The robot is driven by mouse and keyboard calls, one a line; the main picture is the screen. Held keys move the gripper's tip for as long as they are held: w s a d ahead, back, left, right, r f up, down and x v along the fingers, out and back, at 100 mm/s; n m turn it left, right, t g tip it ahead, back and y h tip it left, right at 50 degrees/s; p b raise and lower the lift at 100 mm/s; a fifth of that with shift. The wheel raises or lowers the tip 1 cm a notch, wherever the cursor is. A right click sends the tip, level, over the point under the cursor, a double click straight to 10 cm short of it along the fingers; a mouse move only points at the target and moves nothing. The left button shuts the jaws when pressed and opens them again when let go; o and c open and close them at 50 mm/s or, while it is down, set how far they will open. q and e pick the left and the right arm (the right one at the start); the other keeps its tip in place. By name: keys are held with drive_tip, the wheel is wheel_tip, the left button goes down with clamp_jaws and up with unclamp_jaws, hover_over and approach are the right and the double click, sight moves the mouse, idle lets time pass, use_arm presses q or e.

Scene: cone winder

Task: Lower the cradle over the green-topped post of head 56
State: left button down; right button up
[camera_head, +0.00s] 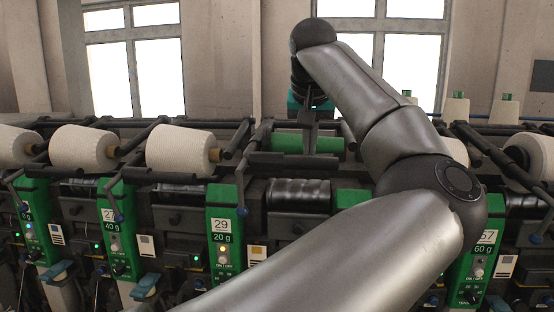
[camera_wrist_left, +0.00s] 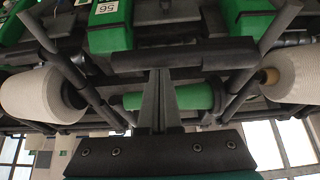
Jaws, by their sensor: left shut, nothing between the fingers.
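The post of head 56 shows in the left wrist view as a green housing (camera_wrist_left: 108,32) with a label reading 56. In the head view my arm mostly hides it; a green top (camera_head: 352,198) shows beside the arm. The cradle is a dark crossbar (camera_wrist_left: 215,56) with side arms, also in the head view (camera_head: 280,160). It stands raised, with a green cylinder (camera_wrist_left: 190,97) behind the bar. My left gripper (camera_head: 312,122) points down at the bar, its fingers (camera_wrist_left: 158,78) shut and empty. Their tips overlap the bar's edge; I cannot tell if they touch. My right gripper is out of view.
White yarn cones sit on both sides (camera_wrist_left: 30,95) (camera_wrist_left: 295,78), close to the cradle. Dark cradle arms crowd the row. Open air lies above the machine, before the windows.

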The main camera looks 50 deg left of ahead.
use_arm(q)
drive_tip(key=shift+f, duration=0.4)
drive_tip(key=p+v, duration=0.4)
drive_tip(key=v, duration=0.4)
drive_tip(key=shift+w+r, duration=0.15)
drive_tip(key=shift+r, duration=0.15)
drive_tip(key=shift+a, duration=0.2)
